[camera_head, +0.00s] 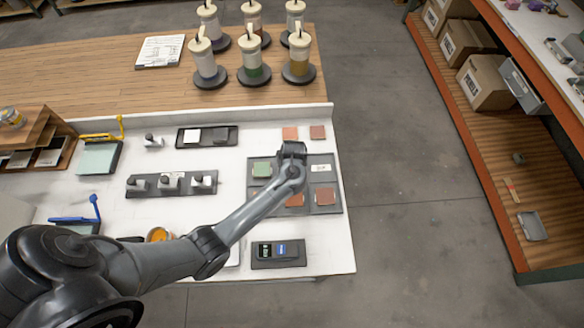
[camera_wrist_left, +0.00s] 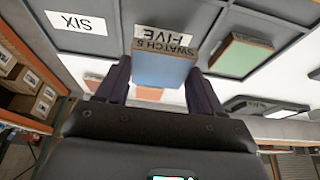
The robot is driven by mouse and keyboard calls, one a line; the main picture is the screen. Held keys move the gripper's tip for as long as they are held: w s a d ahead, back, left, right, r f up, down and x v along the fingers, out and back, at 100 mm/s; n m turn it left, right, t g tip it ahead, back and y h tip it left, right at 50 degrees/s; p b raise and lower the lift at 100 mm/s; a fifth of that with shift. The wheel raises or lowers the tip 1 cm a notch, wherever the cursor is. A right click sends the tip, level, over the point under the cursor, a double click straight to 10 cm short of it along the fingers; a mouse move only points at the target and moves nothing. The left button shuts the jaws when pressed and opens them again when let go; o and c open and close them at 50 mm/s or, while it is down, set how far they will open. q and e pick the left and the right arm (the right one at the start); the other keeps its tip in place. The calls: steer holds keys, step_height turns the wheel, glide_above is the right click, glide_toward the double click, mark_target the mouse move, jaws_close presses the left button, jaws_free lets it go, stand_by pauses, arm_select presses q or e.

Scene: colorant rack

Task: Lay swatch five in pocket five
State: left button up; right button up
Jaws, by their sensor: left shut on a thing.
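My left gripper (camera_head: 292,158) is over the back middle of the dark swatch tray (camera_head: 335,208). In the left wrist view it is shut on swatch five (camera_wrist_left: 160,70), a blue block with a "SWATCH 5" label, held between both fingers. The swatch is at the pocket labelled FIVE (camera_wrist_left: 180,32) and overlaps it in view; I cannot tell whether it touches the pocket floor. In the head view the gripper hides the swatch. A green swatch (camera_head: 262,169) lies in the pocket to the left. The SIX pocket (camera_wrist_left: 68,22) beside it looks empty. My right gripper is not in view.
Two reddish swatches (camera_head: 290,133) (camera_head: 317,132) lie on the white table behind the tray. Front pockets hold an orange (camera_head: 295,200) and a brown swatch (camera_head: 325,196). Capped colorant canisters (camera_head: 253,72) stand farther back. A dark block with small displays (camera_head: 278,253) lies in front.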

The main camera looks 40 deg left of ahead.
arm_select(q)
steer(key=shift+w+f, duration=0.1)
steer(key=shift+f, duration=1.95)
steer(key=shift+f, duration=0.15)
steer(key=o, duration=0.7)
steer(key=shift+o, duration=0.2)
